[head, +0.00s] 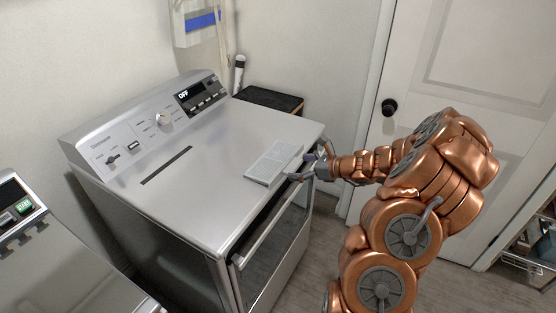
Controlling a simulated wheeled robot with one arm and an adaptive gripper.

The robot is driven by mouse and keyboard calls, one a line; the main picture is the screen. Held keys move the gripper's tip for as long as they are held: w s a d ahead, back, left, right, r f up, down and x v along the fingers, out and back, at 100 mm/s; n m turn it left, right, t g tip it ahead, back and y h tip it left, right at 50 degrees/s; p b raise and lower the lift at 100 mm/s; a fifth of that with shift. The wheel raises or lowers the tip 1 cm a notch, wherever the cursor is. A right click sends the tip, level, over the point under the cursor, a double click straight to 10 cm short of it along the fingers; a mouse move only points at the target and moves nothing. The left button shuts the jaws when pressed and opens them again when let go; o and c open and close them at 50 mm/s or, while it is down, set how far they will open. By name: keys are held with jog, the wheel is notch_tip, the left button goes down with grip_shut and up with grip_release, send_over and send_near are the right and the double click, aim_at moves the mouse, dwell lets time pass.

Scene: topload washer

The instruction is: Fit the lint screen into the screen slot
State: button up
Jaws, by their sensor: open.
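The lint screen (272,163), a flat light-grey rectangular panel, lies on the right front part of the machine's top (215,190). The screen slot (166,165) is a narrow dark slit in the top, to the left of the screen and in front of the control panel. My gripper (300,167) is open at the right end of the screen, by the top's front right edge. Its fingers are small here, and I cannot tell whether they touch the screen.
The control panel (150,122) with knobs and an "OFF" display rises at the back of the top. The front door (272,245) stands slightly out below. Another machine (65,265) is at lower left. The middle of the top is clear.

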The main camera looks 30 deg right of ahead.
jog(key=c, duration=0.9)
